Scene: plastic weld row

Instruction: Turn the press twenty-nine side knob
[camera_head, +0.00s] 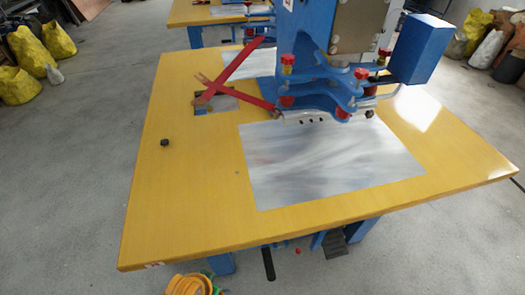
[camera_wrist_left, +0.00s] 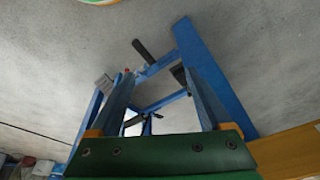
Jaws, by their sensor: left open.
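The blue press (camera_head: 330,75) stands on the yellow table in the head view. It carries several small red and yellow knobs, such as one red knob (camera_head: 288,59) on its left. A small dark knob (camera_head: 369,114) shows low on its right side. I see no readable number and cannot tell which is the side knob. My left gripper (camera_wrist_left: 153,72) is open in the wrist view, its two fingers apart with nothing between them. It points under the table toward a blue frame and a dark handle (camera_wrist_left: 142,48). My right gripper is not in view.
The yellow table (camera_head: 180,200) holds a metal sheet (camera_head: 330,160), crossed red bars (camera_head: 240,65) and a small black piece (camera_head: 165,142). A blue box (camera_head: 422,48) juts right from the press. Yellow sacks (camera_head: 58,40) lie at left. The floor between is clear.

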